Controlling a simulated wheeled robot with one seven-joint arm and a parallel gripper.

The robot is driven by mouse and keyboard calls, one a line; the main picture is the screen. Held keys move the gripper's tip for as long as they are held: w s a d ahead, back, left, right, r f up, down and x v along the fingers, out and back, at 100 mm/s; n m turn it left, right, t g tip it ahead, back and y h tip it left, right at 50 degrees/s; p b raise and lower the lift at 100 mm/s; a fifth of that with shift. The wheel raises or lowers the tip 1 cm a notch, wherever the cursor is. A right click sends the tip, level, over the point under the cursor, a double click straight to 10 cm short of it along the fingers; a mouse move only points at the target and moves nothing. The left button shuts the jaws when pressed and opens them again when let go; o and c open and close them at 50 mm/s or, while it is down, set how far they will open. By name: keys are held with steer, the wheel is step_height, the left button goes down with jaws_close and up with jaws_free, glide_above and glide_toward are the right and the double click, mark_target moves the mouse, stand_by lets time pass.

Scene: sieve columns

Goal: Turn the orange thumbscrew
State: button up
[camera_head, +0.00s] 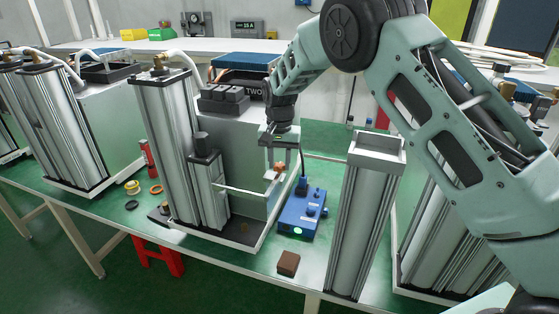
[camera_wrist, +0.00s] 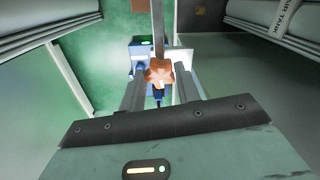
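The orange thumbscrew (camera_wrist: 160,73) is a lobed knob on a thin grey bar, seen near the middle of the wrist view. In the head view the thumbscrew (camera_head: 280,167) shows as a small orange patch by the end of the horizontal rod (camera_head: 243,191). My gripper (camera_wrist: 160,78) has its fingers apart, one on each side of the knob. I cannot tell whether they touch it. In the head view my gripper (camera_head: 277,168) points down at the rod's end, right of the aluminium columns.
A blue device (camera_head: 302,213) stands on the green table below the gripper. A tall sieve column (camera_head: 363,225) stands close on the right, and silver columns (camera_head: 168,140) on the left. A brown block (camera_head: 288,263) lies near the front edge.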

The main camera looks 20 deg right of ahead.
steer(key=c, duration=0.3)
steer(key=n+b, duration=0.1)
steer(key=n, duration=0.3)
steer(key=shift+n+b, duration=0.3)
steer(key=n, duration=0.5)
steer(key=shift+w+b, duration=0.1)
steer(key=shift+b, duration=0.3)
steer(key=n, duration=0.5)
steer(key=shift+r+n, duration=0.1)
steer(key=shift+n, duration=0.3)
steer(key=n, duration=0.4)
steer(key=shift+n, duration=0.3)
